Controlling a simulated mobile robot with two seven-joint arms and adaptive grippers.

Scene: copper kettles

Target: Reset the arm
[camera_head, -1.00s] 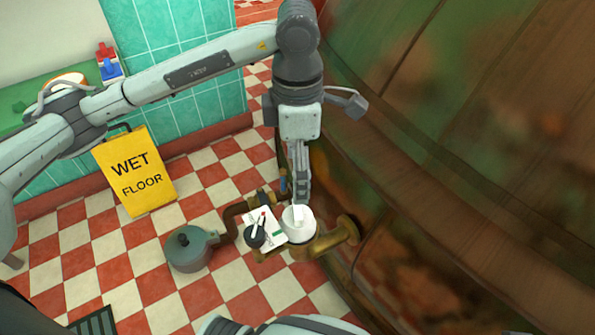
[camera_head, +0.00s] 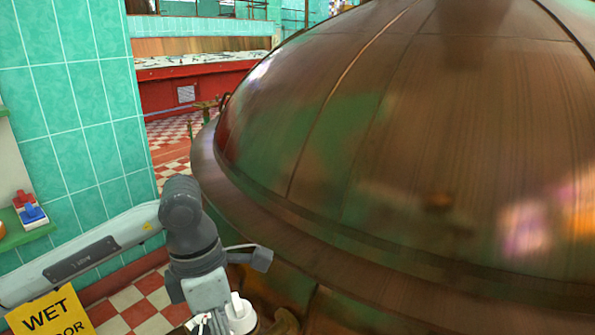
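My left arm (camera_head: 80,268) comes in from the left edge, and its wrist (camera_head: 190,225) bends down at the lower left in the head view. My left gripper (camera_head: 207,292) points down at the bottom edge. Only its upper housing shows; its fingers are hidden or cut off, so I cannot tell whether it is open or shut. A white cup (camera_head: 241,318) with a white piece standing up in it is just right of the gripper housing, partly cut off. Whether the gripper touches the cup is unclear. My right arm and gripper are not in view.
A huge copper kettle (camera_head: 400,130) fills the right side, close to my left wrist. A yellow wet floor sign (camera_head: 50,312) stands at the lower left. A green shelf (camera_head: 38,228) with red and blue switches is by the tiled wall (camera_head: 75,110). Checkered floor runs behind.

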